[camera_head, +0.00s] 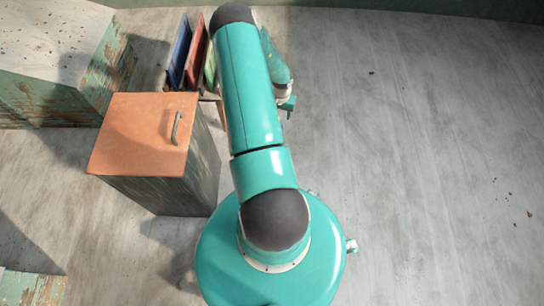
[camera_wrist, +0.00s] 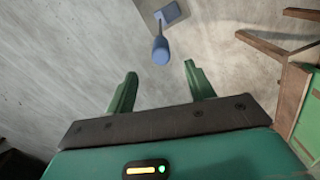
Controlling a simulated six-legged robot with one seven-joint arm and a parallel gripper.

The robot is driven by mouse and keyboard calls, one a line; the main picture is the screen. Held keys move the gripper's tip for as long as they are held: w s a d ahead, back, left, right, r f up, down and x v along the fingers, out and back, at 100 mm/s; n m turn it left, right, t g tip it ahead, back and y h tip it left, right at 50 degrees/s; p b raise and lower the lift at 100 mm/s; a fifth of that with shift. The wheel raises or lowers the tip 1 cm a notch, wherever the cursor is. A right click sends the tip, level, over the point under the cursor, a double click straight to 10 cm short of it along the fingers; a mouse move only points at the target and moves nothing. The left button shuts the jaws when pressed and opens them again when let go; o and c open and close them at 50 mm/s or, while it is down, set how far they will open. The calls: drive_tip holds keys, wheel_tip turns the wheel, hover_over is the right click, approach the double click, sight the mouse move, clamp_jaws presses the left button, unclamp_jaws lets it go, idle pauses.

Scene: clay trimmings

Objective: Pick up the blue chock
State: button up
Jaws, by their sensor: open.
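In the wrist view, a blue object (camera_wrist: 161,48) shows at the top middle. It has a rounded cylindrical near end and a thinner stem leading to a flat blue-grey plate (camera_wrist: 173,12) behind it. It seems to be the blue chock, though its full shape is hard to tell. My gripper (camera_wrist: 160,69) is open, its two green fingers apart. The blue object appears beyond the fingertips, roughly in line with the gap, and nothing shows between the fingers.
In the head view, an orange-topped cabinet (camera_head: 140,135) with a metal handle stands left of my arm. Behind it are upright blue (camera_head: 180,52) and red (camera_head: 197,50) panels. A large worn block (camera_head: 45,50) is top left. A wooden frame (camera_wrist: 275,46) shows in the wrist view.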

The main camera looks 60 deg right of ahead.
wheel_tip(320, 180, down, 13)
drive_tip(key=shift+r, duration=0.1)
drive_tip(key=shift+w, duration=0.1)
drive_tip(key=c, duration=1)
